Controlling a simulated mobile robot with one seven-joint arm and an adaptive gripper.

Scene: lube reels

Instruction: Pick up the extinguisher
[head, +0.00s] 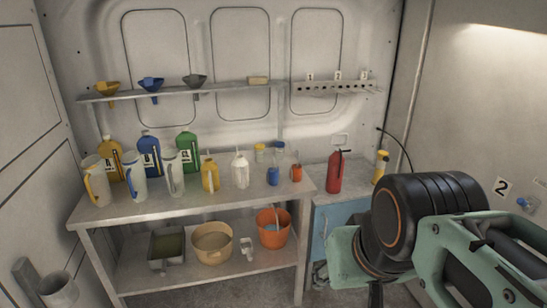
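The red extinguisher (334,172) stands upright on the light top of the blue cabinet, right of the long workbench. It has a dark top, and its whole body shows. My arm fills the lower right of the head view, with a black joint and teal links in front of the cabinet's right side. The fingers of my gripper are not seen. Nothing of my arm touches the extinguisher.
A yellow bottle (380,167) stands right of the extinguisher, near a black hose. The blue cabinet (328,228) adjoins the workbench (185,211), crowded with jugs and bottles. A holed rack (330,89) hangs above. Bare cabinet top lies around the extinguisher's base.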

